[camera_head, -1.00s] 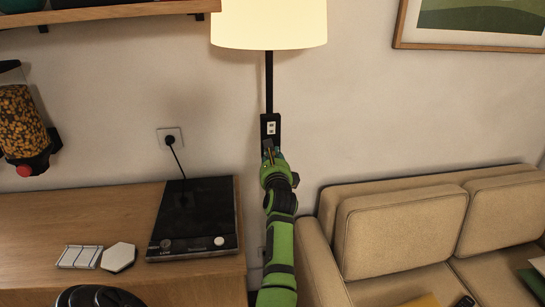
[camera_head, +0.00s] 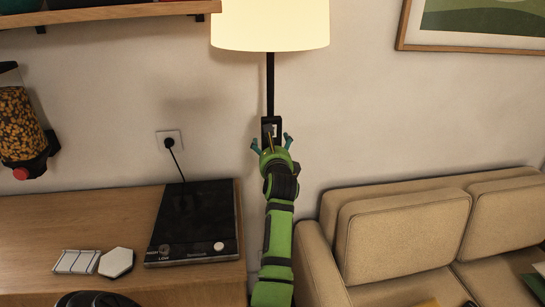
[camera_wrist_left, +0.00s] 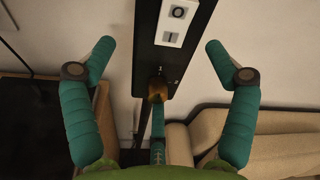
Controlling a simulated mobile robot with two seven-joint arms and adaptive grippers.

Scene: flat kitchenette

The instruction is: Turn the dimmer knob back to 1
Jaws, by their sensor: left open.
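A dark panel (camera_head: 278,124) sits on the black pole (camera_head: 270,80) under a lit lampshade (camera_head: 270,25). My right gripper is out of view.
A wooden counter (camera_head: 30,215) at left carries a black appliance (camera_head: 192,215), a white hexagonal piece (camera_head: 116,262) and a small striped piece (camera_head: 77,262). A beige sofa (camera_head: 400,225) stands at right. A plugged socket (camera_head: 169,140) is on the wall.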

